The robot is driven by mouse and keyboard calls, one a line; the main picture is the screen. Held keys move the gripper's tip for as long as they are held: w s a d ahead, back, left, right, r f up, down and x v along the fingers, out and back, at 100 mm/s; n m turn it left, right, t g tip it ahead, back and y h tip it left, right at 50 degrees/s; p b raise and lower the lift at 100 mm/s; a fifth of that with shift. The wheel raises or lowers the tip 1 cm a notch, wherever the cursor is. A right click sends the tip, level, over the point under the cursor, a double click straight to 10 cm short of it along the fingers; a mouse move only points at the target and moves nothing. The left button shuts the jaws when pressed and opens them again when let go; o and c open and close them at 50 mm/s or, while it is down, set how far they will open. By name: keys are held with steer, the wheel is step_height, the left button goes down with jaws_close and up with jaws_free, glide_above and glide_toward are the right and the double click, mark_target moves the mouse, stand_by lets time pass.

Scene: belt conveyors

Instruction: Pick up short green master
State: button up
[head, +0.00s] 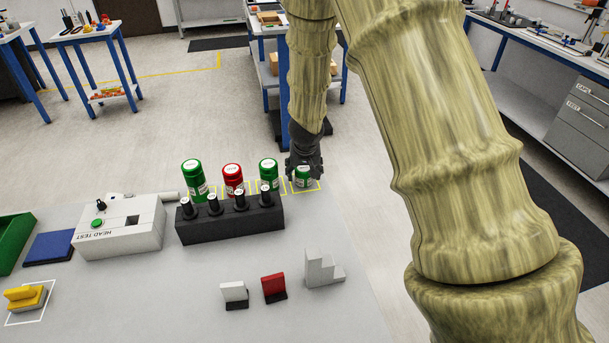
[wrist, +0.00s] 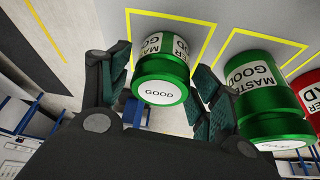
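The short green master (head: 303,178) is a small green can with a white label, upright in the rightmost yellow-outlined square on the bench, at the right end of a row of cans. My gripper (head: 304,162) is over it from above, hiding part of its top. In the wrist view the can (wrist: 161,72), with GOOD on its white end, lies between my two spread fingers (wrist: 163,82).
A taller green can (head: 268,172) stands just left of it, then a red can (head: 233,179) and another green can (head: 195,180). A black block with several posts (head: 232,222) stands in front. A grey stepped block (head: 321,269) is nearer; the bench right of it is bare.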

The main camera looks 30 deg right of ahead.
steer(key=c, duration=0.8)
steer(key=shift+r, duration=0.1)
